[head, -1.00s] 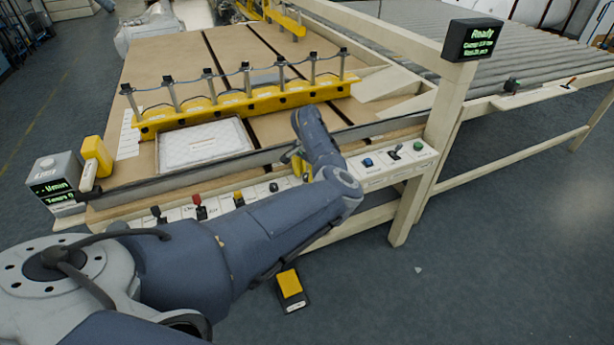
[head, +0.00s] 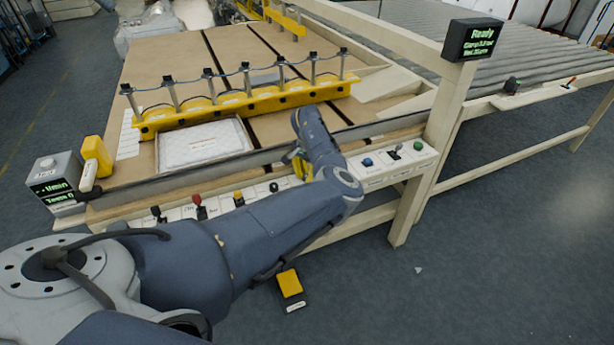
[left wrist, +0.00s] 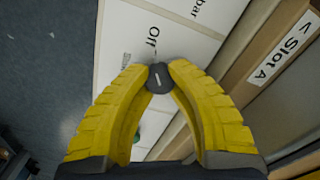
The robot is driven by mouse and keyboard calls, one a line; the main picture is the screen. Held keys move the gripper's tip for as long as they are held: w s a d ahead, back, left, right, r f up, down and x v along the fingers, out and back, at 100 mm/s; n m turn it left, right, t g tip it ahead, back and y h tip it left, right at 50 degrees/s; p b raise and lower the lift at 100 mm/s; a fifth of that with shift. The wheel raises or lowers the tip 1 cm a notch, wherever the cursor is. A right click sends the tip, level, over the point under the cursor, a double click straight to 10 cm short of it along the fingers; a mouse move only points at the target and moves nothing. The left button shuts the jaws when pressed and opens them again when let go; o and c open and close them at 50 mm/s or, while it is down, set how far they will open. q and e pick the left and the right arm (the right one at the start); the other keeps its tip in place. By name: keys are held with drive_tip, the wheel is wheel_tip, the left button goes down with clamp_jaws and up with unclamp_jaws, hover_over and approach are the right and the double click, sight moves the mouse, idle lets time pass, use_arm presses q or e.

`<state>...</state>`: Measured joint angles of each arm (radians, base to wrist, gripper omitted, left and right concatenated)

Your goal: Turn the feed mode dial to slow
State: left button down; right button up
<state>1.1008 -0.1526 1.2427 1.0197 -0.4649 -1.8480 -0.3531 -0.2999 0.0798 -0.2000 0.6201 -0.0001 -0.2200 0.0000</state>
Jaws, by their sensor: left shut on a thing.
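My left gripper (head: 301,168) is at the control strip along the table's front edge, partly hidden by its own wrist in the head view. In the left wrist view its two yellow fingers (left wrist: 159,75) are closed around a small dark round dial (left wrist: 158,79) with a white pointer line. The word "Off" is printed on the white panel (left wrist: 120,60) just above the dial. The dial is hidden behind my arm in the head view, and I cannot read its name. My right gripper is out of view.
Red (head: 199,205) and yellow (head: 239,198) controls stand left of my gripper. A blue button (head: 367,162) and a toggle switch (head: 396,151) are to the right. A yellow clamp bar (head: 245,103) and a white pad (head: 203,143) lie behind. A display (head: 472,40) reads "Ready".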

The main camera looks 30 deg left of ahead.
sight(307, 175)
use_arm(q)
drive_tip(key=n, duration=1)
drive_tip(key=shift+n, duration=0.4)
idle(0.4)
drive_tip(key=c, duration=1.3)
unclamp_jaws()
drive_tip(key=shift+c, duration=0.2)
drive_tip(key=shift+r, duration=0.2)
wheel_tip(307, 175, up, 12)
drive_tip(key=shift+f, duration=0.15)
